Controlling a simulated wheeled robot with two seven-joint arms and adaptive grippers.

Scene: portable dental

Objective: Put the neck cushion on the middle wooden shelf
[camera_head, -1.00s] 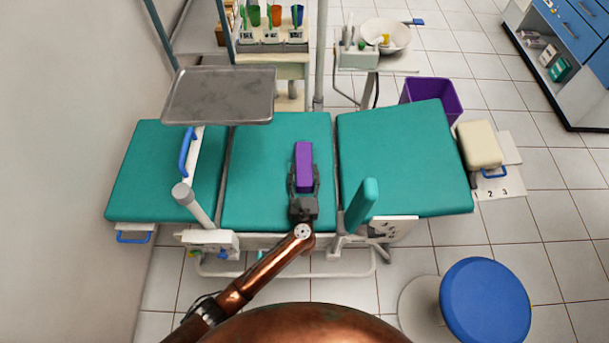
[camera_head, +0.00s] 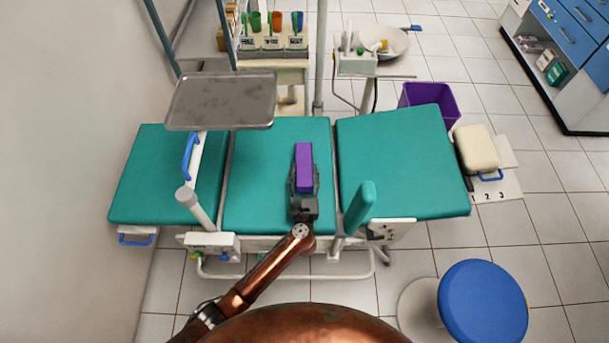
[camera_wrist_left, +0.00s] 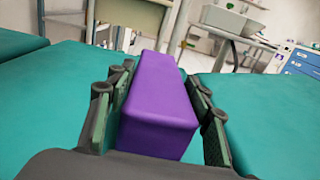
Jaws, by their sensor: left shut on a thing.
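A purple, long, soft-edged block, which looks like the neck cushion (camera_head: 304,167), is over the middle section of the teal dental chair. It also shows in the left wrist view (camera_wrist_left: 160,105), lengthwise between the fingers. My left gripper (camera_head: 304,183) is shut on its near part, one finger along each side. I cannot tell whether the cushion touches the seat. A small wooden piece (camera_head: 227,36) shows at the top left, partly behind a post; I cannot tell if it is part of the wooden shelf. My right gripper is out of view.
A grey metal tray (camera_head: 221,101) stands above the chair's left part. A teal armrest (camera_head: 359,208) rises right of my left gripper. A cart with cups (camera_head: 272,62) and a basin (camera_head: 385,42) stand behind. A blue stool (camera_head: 482,301) is at the lower right.

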